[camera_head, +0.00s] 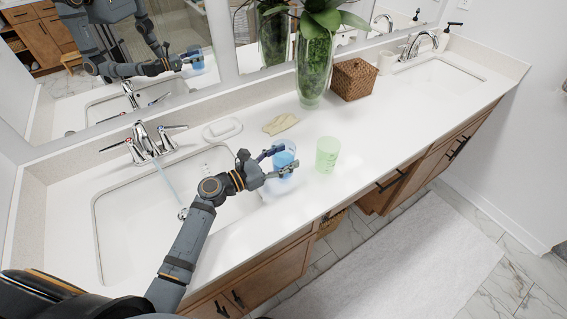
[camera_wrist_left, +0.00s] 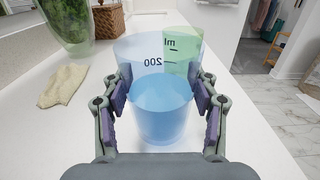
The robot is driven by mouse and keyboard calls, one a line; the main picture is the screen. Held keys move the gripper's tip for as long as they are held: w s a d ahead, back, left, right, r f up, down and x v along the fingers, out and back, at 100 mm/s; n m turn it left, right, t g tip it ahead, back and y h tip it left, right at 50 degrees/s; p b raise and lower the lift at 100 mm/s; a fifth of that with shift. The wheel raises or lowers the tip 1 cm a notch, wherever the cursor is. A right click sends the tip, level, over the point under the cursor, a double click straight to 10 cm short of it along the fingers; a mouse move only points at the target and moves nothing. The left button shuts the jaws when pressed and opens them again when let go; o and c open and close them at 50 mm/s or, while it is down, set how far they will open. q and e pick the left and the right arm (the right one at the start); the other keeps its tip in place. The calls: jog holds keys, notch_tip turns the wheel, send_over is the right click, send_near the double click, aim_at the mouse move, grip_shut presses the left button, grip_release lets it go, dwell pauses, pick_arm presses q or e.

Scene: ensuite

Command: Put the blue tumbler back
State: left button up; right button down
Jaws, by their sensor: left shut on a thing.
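The blue tumbler (camera_head: 284,158) is clear with a blue tint and has scale marks. My left gripper (camera_head: 268,165) is shut on it at the counter, right of the near sink. In the left wrist view the blue tumbler (camera_wrist_left: 160,105) stands upright between the two finger pads of my left gripper (camera_wrist_left: 163,105). I cannot tell whether its base touches the counter. A green tumbler (camera_head: 327,154) stands on the counter just to its right. In the left wrist view the green tumbler (camera_wrist_left: 182,52) shows behind the blue one. My right gripper is not in view.
Water runs from the near faucet (camera_head: 150,143) into the near sink (camera_head: 140,222). A soap dish (camera_head: 222,130), beige cloth (camera_head: 281,124), glass vase (camera_head: 313,72) and wicker box (camera_head: 353,79) stand along the back. The white counter (camera_head: 400,115) is clear right of the green tumbler.

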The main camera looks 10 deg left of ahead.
pick_arm(q)
notch_tip(320, 180, down, 2)
jog(key=shift+f, duration=0.1)
jog(key=shift+f, duration=0.15)
jog(key=o, duration=1.3)
